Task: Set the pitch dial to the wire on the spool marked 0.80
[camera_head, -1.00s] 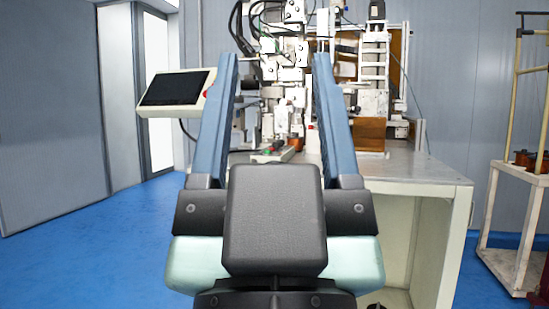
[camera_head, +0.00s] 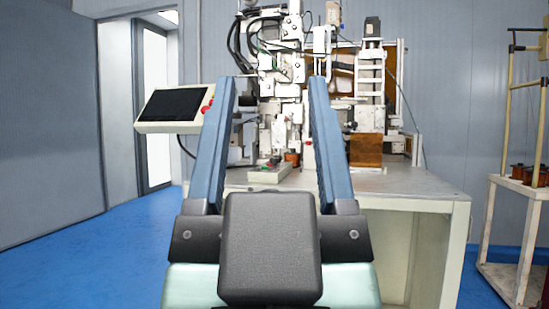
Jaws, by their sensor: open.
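My gripper (camera_head: 272,82) is open and empty, its two blue fingers pointing forward and up in the middle of the head view. The coil winder (camera_head: 288,75), a tall white machine with black hoses, stands beyond and between the fingers, on a pale bench. Copper-coloured spools (camera_head: 519,172) sit on a rack at the far right. No marking, including 0.80, is legible on them. A small orange-brown round piece (camera_head: 292,158) is at the machine's foot. I cannot make out the pitch dial. The fingers hide parts of the machine.
A control panel (camera_head: 173,105) with a dark screen and red button is left of the machine. The bench (camera_head: 400,183) has bare top at its front right. The cream rack (camera_head: 518,240) stands right of it. Blue floor (camera_head: 90,250) is clear on the left.

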